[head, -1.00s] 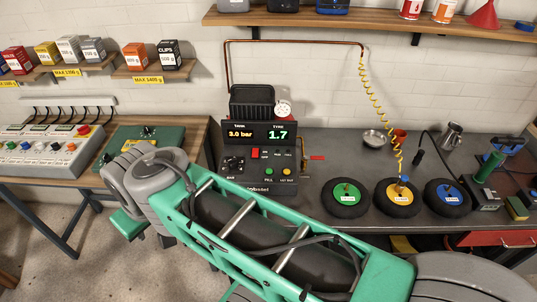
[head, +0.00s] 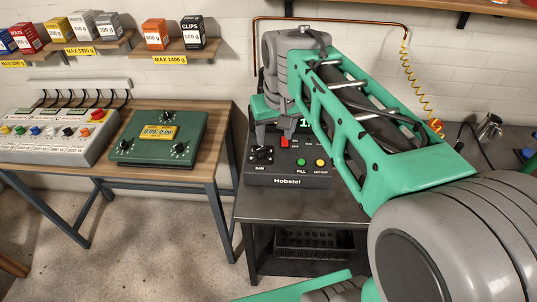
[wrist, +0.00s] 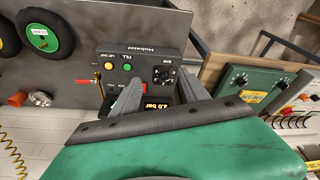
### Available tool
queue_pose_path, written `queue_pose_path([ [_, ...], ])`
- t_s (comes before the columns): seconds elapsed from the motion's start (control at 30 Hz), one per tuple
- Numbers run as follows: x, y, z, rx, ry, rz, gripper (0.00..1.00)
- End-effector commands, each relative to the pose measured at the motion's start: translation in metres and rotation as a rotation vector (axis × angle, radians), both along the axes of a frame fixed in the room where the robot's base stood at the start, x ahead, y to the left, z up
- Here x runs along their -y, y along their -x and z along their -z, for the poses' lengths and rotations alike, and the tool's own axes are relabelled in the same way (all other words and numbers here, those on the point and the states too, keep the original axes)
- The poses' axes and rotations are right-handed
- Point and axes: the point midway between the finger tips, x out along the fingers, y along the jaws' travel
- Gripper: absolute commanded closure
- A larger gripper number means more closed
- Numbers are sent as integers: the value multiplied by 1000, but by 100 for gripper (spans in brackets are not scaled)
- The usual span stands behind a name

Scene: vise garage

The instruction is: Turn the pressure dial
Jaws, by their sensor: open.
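The pressure dial (head: 262,155) is a black knob marked BAR on the front left of the dark Hobstel inflator (head: 288,180). In the wrist view the dial (wrist: 163,77) shows between and just beyond the two grey fingers. My gripper (head: 273,138) is open and empty, above the inflator's panel near the dial. In the wrist view my gripper (wrist: 160,82) has its fingers spread apart. Whether a finger touches the dial is not clear. The arm hides much of the inflator's display in the head view; part of a "bar" readout (wrist: 157,105) shows in the wrist view.
A red switch (head: 285,142), a green FILL button (head: 301,162) and a yellow button (head: 320,162) sit right of the dial. A green box with knobs (head: 158,138) stands on the left wooden table. Tyres (wrist: 45,35) lie on the bench.

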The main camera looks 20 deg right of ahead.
Motion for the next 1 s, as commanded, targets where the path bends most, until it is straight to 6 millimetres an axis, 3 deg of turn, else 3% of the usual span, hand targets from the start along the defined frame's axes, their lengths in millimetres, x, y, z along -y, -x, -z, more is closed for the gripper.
queue_pose_path([
  [0.03,1,-31,32,-45,2,-6,47],
  [0.2,3,-119,89,-166,6,-28,47],
  [0.33,3,-155,127,-225,6,-42,47],
  [0.5,3,-169,145,-252,7,-48,47],
  [0.8,3,-168,196,-253,7,-48,47],
  [1.0,3,-169,216,-248,7,-48,47],
])
